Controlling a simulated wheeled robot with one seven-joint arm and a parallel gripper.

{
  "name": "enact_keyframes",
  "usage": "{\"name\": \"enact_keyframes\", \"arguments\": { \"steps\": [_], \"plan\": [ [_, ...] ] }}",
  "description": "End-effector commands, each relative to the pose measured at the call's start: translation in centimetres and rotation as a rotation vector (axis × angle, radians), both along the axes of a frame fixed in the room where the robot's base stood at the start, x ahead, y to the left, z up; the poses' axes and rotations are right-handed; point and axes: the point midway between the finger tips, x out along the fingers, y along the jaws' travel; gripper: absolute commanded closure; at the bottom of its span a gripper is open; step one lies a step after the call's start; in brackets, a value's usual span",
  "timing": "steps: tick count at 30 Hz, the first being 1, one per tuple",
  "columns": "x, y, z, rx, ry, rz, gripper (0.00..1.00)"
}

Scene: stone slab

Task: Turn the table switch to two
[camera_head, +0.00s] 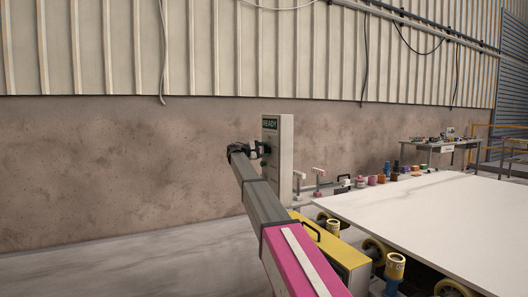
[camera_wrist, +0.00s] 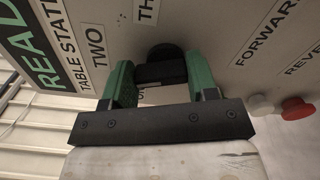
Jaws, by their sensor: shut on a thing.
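The table switch is a black knob (camera_wrist: 160,72) on a grey control panel (camera_wrist: 225,45). In the wrist view my gripper (camera_wrist: 160,80) has one green finger on each side of the knob and is shut on it. The label "TWO" is up and left of the knob, and a partly cut-off label starting "TH" is above it. Which label the knob points to I cannot tell. In the head view the panel (camera_head: 284,175) stands upright with a "READY" sign at its top, and my gripper (camera_head: 262,149) is at its face. The knob is hidden there.
A white button (camera_wrist: 261,104) and a red button (camera_wrist: 297,110) sit right of my gripper, near the "FORWARD" and "REVERSE" labels. A large white slab (camera_head: 440,215) lies right of the panel. A yellow machine (camera_head: 335,258) is near my arm. A wall stands behind.

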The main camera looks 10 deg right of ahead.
Motion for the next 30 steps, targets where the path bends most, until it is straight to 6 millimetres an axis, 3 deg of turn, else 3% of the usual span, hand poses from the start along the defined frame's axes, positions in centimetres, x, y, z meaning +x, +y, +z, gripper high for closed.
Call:
{"name": "enact_keyframes", "arguments": {
  "steps": [12, 30],
  "plan": [
    [-0.24, 0.01, -0.18, 0.086, -0.263, 0.000, 0.71],
    [-0.30, 0.01, -0.25, 0.113, -0.343, -0.001, 0.71]
  ]
}}
